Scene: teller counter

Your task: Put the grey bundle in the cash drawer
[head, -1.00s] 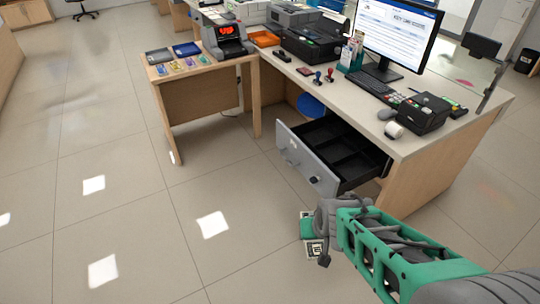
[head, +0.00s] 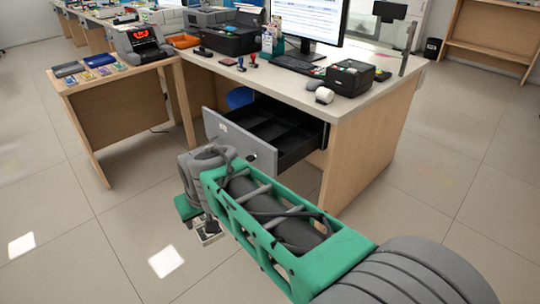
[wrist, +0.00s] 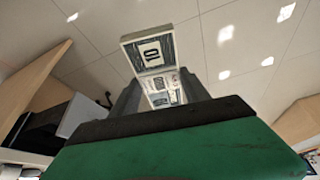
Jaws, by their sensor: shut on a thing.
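The grey bundle, a banded stack of notes (wrist: 152,52), is held between the fingers of my gripper (wrist: 160,88) in the wrist view. Its end sticks out beyond the fingertips, over the floor. In the head view my gripper (head: 203,226) hangs low in front of the desk, mostly hidden by my own arm, and only a bit of the bundle (head: 210,238) shows. The cash drawer (head: 240,144) is pulled open from the desk, with a grey front and black compartments that look empty. My gripper is outside the drawer, on the near side of its front.
The desk (head: 345,107) carries a monitor (head: 308,18), a keyboard, a printer and a card terminal (head: 350,78). A side table (head: 135,80) at left holds several coloured bundles (head: 93,75) and a counting machine (head: 140,45). The floor at left is clear.

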